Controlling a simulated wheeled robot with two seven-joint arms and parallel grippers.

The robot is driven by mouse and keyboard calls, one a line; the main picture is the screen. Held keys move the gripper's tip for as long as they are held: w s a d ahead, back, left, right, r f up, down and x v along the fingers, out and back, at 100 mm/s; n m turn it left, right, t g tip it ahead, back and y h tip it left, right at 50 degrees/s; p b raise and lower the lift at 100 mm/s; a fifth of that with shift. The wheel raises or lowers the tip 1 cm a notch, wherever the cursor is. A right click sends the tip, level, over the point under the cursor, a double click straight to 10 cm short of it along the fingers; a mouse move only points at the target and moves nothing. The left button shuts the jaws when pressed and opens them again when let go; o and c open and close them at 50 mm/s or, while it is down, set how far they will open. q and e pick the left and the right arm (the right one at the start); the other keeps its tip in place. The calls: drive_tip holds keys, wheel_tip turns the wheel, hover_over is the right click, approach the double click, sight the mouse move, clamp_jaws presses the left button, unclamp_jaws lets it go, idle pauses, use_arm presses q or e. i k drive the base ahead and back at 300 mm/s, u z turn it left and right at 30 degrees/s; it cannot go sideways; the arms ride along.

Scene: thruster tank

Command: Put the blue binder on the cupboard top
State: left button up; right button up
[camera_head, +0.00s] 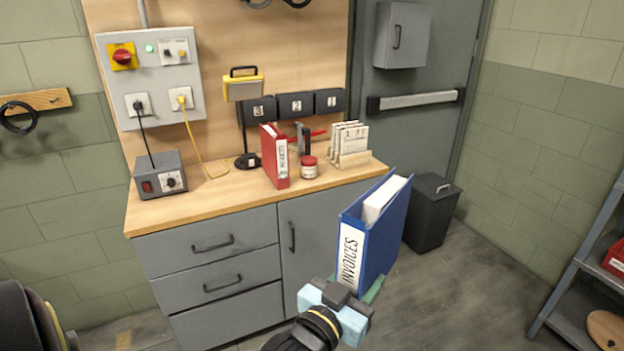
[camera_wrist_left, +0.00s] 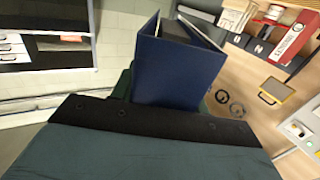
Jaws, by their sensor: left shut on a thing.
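The blue binder (camera_head: 384,240) with a white INVOICES spine label is upright and slightly tilted, held in front of the cupboard's right side. My left gripper (camera_head: 362,292) is shut on its lower part; the far finger is mostly hidden behind the binder. The binder (camera_wrist_left: 178,68) fills the middle of the left wrist view, its covers slightly spread. The cupboard top (camera_head: 218,192) is a light wooden surface above grey drawers and a door; the binder is beyond its right front edge, not touching it. My right gripper is not in view.
On the cupboard top stand a red binder (camera_head: 275,156), a red-lidded jar (camera_head: 309,168), a card rack (camera_head: 349,146), a black stand (camera_head: 247,158) and a grey power box (camera_head: 160,176). The front left-middle is clear. A dark bin (camera_head: 431,213) stands right of the cupboard.

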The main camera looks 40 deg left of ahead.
sight(239, 186)
drive_tip(key=z, duration=0.35)
drive_tip(key=i, duration=0.6)
drive_tip(key=u, duration=0.55)
drive_tip(key=i, duration=1.4)
drive_tip(key=u, duration=1.7)
drive_tip(key=i, duration=1.05)
drive_tip(key=u, duration=0.35)
